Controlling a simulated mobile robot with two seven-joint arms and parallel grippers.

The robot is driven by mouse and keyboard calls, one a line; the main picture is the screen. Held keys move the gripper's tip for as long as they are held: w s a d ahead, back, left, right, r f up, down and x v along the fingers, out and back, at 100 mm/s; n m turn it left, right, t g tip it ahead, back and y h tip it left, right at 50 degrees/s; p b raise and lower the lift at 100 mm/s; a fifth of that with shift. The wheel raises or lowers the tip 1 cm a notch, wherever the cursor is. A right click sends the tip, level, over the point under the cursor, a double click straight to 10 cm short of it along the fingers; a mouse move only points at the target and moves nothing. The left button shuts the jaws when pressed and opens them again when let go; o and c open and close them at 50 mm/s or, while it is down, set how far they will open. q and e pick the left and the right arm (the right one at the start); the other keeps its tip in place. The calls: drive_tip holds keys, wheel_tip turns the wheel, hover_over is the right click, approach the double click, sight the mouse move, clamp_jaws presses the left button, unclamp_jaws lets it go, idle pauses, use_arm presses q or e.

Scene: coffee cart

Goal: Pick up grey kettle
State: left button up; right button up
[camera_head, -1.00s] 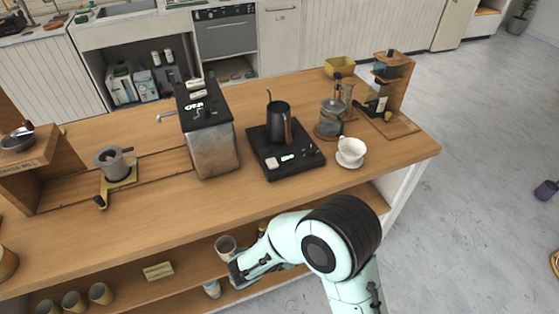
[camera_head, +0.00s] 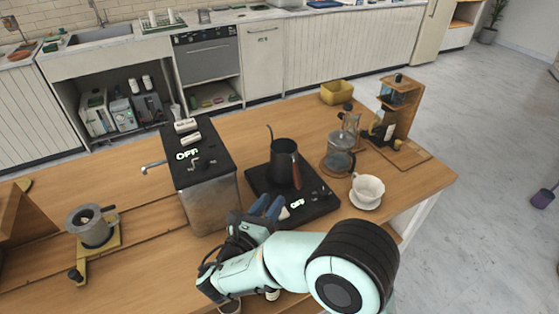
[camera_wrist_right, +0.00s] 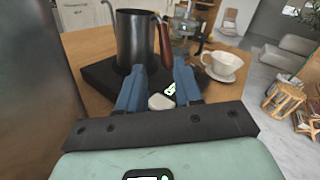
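The grey kettle (camera_head: 284,163) is dark, with a thin gooseneck spout on the left and a brown wooden handle on the right. It stands upright on a black base (camera_head: 318,204) on the wooden counter. In the right wrist view the kettle (camera_wrist_right: 133,42) is straight ahead, its handle (camera_wrist_right: 166,42) to the right. My right gripper (camera_head: 268,205) is at the front edge of the base, in front of the kettle and apart from it. Its blue fingers (camera_wrist_right: 159,80) are spread with nothing between them. My left gripper is not in view.
A metal boiler box (camera_head: 206,190) stands close left of the base. A white cup on a saucer (camera_head: 367,188) and a glass press (camera_head: 340,152) are to the right. A yellow bin (camera_head: 336,92) is at the back.

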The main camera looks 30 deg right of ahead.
sight(294, 172)
drive_tip(key=x, duration=1.1)
drive_tip(key=shift+s+d+r, duration=0.1)
drive_tip(key=shift+s+d, duration=0.1)
drive_tip(key=shift+d, duration=0.15)
clamp_jaws()
